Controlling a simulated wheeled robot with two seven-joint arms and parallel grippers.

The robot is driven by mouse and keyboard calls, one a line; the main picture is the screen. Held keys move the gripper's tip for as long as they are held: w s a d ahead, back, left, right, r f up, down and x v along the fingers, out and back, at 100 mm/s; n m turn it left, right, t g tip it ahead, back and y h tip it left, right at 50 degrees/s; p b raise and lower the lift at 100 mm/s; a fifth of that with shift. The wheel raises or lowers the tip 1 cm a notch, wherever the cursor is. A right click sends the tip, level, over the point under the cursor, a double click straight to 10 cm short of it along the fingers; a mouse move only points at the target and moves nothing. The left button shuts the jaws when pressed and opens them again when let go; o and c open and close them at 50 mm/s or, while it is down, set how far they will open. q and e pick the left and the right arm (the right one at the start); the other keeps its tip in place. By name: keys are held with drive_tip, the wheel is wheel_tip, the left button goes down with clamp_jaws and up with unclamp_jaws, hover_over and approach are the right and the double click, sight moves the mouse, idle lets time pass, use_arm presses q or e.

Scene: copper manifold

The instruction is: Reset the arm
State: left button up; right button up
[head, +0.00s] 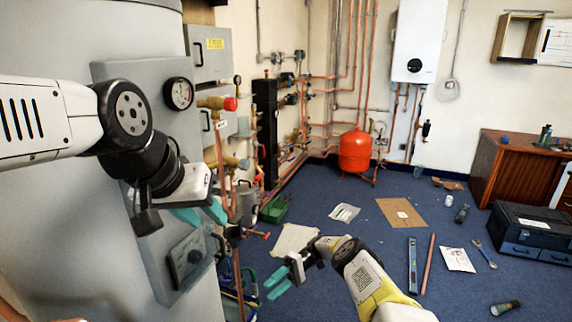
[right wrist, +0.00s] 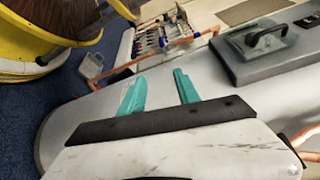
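My left arm comes in from the left in front of the large grey cylinder. Its gripper (head: 214,219) has two teal fingers that look spread apart, with nothing visible between them. The fingertips are close to the copper pipes and valves beside the cylinder; I cannot tell if they touch. My right arm reaches in from the bottom, and its gripper (head: 271,286) is low over the blue floor. Its teal fingers are open and empty. They also show apart in the right wrist view (right wrist: 160,86), with a pale grey rounded surface beyond them.
The grey cylinder (head: 90,230) carries a pressure gauge (head: 179,93) and a red-handled valve (head: 230,104) near my left arm. A red vessel (head: 355,151) stands at the back. A cardboard sheet (head: 402,213), a spirit level (head: 412,265) and a toolbox (head: 532,235) lie on the floor.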

drive_tip(key=w+r+t+h, duration=0.1)
drive_tip(key=w+r+h, duration=0.1)
drive_tip(key=r, duration=0.6)
drive_tip(key=w+r+t+h, duration=0.2)
drive_tip(key=w+r, duration=0.1)
drive_tip(key=r, duration=0.4)
drive_tip(key=s+d+r+m+t+h, duration=0.1)
drive_tip(key=s+d+r+t+h, duration=0.15)
drive_tip(key=r, duration=0.65)
drive_tip(key=s+d+r+t+h, duration=0.1)
drive_tip(key=s+d+r+t, duration=0.15)
drive_tip(key=r, duration=0.65)
drive_tip(key=s+d+r+m+t+h, duration=0.25)
drive_tip(key=s+d+r+t, duration=0.25)
drive_tip(key=s+d+r, duration=0.35)
drive_tip(key=s+d+r+m+t, duration=0.1)
drive_tip(key=s+d+t, duration=0.1)
drive_tip(key=s, duration=0.5)
drive_tip(key=s+d+r+m+t, duration=0.1)
drive_tip(key=s+d+m+t, duration=0.1)
drive_tip(key=s, duration=0.5)
drive_tip(key=shift+d+r+t, duration=0.15)
drive_tip(key=shift+d+t, duration=0.2)
drive_tip(key=shift+t, duration=0.45)
